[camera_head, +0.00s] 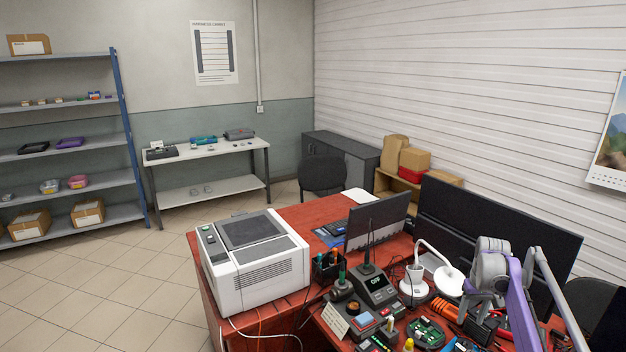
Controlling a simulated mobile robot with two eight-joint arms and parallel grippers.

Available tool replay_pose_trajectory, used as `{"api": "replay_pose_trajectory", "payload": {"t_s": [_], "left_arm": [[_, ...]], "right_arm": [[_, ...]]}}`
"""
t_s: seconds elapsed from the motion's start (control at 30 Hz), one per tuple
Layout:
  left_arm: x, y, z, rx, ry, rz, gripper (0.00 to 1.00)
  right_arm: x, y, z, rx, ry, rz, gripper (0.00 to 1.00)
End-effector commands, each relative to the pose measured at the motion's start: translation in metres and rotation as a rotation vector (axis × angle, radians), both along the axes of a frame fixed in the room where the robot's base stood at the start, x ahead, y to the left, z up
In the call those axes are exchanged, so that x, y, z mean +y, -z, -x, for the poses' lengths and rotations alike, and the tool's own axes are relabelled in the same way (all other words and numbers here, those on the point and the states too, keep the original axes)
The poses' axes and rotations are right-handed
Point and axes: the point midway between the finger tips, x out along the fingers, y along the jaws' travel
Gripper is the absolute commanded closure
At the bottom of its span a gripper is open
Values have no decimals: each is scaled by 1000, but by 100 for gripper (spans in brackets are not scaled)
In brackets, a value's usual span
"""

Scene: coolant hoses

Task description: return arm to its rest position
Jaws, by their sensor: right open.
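My right arm comes in at the lower right over the red desk (295,212), with grey and purple links. My right gripper (480,330) is the dark end below the grey link, low over the cluttered right part of the desk. It is open, and I see nothing held in it. Its fingertips are small and hard to separate from the tools behind. My left gripper is not in view. No coolant hose can be made out clearly.
A white printer (270,275) stands on the desk's left. Two dark monitors (378,220) (500,235), a white lamp (448,282), a soldering station (375,288) and an orange coiled item (444,308) crowd around the arm. The tiled floor (150,290) at left is clear.

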Motion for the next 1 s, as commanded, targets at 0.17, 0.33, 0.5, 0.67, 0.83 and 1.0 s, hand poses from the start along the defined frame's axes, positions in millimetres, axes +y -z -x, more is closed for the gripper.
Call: {"api": "replay_pose_trajectory", "payload": {"t_s": [0.17, 0.33, 0.5, 0.67, 0.83, 1.0], "left_arm": [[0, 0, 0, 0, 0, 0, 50], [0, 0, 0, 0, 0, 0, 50], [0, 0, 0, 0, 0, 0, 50], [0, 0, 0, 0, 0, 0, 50], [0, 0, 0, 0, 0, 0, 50], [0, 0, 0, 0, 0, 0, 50]], "right_arm": [[65, -47, 22, -66, -31, 25, 45], [122, -76, 59, -134, -57, 43, 45], [175, -89, 111, -205, -82, 53, 45], [218, -87, 168, -272, -105, 55, 45], [255, -67, 234, -344, -132, 51, 45], [281, -35, 293, -411, -154, 40, 45]]}}
